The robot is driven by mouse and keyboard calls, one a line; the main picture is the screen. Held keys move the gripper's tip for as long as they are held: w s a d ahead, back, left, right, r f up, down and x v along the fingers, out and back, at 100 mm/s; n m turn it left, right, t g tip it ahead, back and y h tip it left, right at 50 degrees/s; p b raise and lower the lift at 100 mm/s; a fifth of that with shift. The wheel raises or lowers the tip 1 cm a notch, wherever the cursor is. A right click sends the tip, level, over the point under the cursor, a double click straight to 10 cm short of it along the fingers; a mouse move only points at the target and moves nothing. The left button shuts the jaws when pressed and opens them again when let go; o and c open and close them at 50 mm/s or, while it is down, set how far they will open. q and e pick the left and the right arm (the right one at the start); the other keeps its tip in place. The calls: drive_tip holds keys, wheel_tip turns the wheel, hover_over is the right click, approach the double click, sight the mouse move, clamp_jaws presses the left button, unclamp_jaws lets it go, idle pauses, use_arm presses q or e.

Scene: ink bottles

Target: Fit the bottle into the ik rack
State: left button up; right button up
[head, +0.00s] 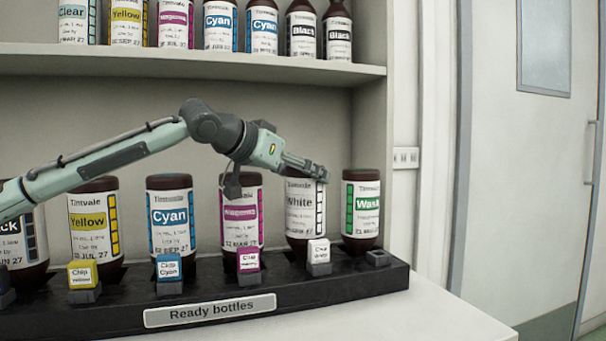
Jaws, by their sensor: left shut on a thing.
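A long black ink rack (375,285) labelled "Ready bottles" stands on the white counter. A brown bottle with a White label (301,215) is at its right part, neck end down. My left gripper (308,168) is at the top of the White bottle and shut on it. The bottle's lower end is partly hidden by a chip block, so I cannot tell how deep it sits. My right gripper is not in view.
Wash (361,210), Magenta (241,222), Cyan (172,222) and Yellow (95,225) bottles stand in the rack close by. Chip blocks, such as the white one (319,252), line its front. A shelf (200,60) with several bottles is above. The counter's right end (440,310) is clear.

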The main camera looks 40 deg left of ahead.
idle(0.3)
use_arm(q)
drive_tip(key=shift+f+b, duration=0.35)
drive_tip(key=shift+b, duration=0.1)
drive_tip(key=o, duration=1.9)
drive_tip(key=shift+o, duration=0.3)
drive_tip(key=shift+f, duration=0.15)
drive_tip(key=v, duration=1.2)
